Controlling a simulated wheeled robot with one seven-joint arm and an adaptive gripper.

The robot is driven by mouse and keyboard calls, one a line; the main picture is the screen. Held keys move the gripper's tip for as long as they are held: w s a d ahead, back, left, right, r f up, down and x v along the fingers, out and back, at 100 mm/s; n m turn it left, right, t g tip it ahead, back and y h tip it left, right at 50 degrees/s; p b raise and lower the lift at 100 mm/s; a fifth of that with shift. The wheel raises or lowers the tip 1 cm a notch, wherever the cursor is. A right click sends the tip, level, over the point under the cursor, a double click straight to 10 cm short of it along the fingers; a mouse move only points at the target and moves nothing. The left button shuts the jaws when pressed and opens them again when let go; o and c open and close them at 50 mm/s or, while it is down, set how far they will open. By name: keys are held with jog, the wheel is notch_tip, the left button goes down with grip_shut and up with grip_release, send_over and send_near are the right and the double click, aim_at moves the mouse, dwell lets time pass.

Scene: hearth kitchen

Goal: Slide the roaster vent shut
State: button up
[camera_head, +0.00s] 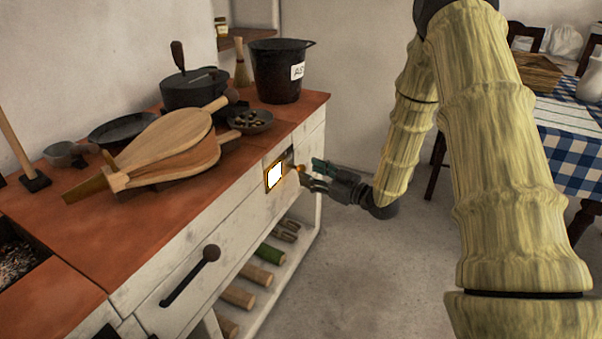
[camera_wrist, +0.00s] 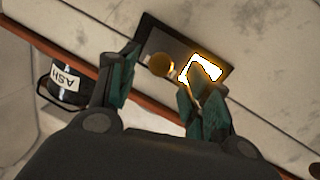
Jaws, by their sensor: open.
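The roaster vent (camera_head: 273,177) is set in the white cabinet front below the counter edge. Its opening glows bright white and orange on the left side in the head view. In the wrist view the vent's dark plate (camera_wrist: 184,42) shows, with the glowing opening (camera_wrist: 205,67) at right and a round brass knob (camera_wrist: 159,65) left of it. My gripper (camera_head: 307,173) is at the vent's right part. In the wrist view my gripper (camera_wrist: 160,68) is open, one finger on each side of the knob. The right finger overlaps the glow. Whether either finger touches the knob I cannot tell.
The counter (camera_head: 80,232) holds bellows (camera_head: 170,145), a black pot (camera_head: 193,90), a dish (camera_head: 250,121) and an ash bucket (camera_head: 280,72). A dark drawer handle (camera_head: 190,275) sticks out at left. Logs (camera_head: 238,297) lie on a low shelf. Floor right of the cabinet is clear.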

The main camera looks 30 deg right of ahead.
aim_at(305, 170)
jog(key=shift+b+x, duration=0.5)
jog(key=shift+x, duration=1.7)
grip_shut()
